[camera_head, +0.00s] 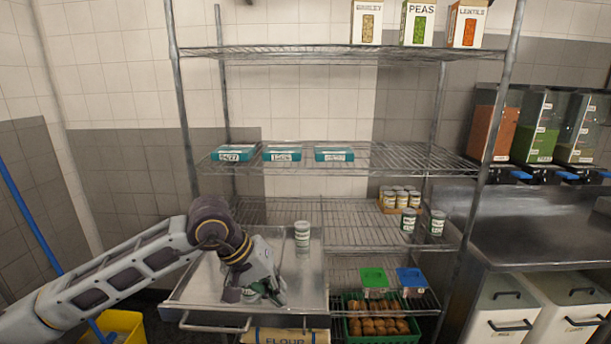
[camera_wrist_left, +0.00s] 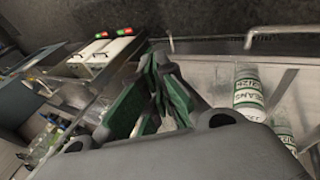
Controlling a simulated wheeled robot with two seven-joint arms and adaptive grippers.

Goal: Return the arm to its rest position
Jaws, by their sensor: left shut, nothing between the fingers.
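My left arm (camera_head: 130,270) comes in from the left, bent at the wrist. My left gripper (camera_head: 257,291) points down over the metal cart top (camera_head: 205,284) and is shut on nothing. Its dark fingers with green pads also show in the left wrist view (camera_wrist_left: 160,62). A white and green can (camera_head: 302,234) stands upright on the cart top, right of and behind the gripper, apart from it. In the left wrist view a can labelled beans (camera_wrist_left: 248,90) is beside the fingers, with part of another can (camera_wrist_left: 284,132). My right gripper is out of view.
A wire shelf rack (camera_head: 345,210) stands behind the cart, holding teal boxes (camera_head: 282,153), several cans (camera_head: 408,219) and food cartons (camera_head: 418,23). A green crate (camera_head: 383,338) is low right. A yellow bucket (camera_head: 122,324) is low left. Air above the cart is clear.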

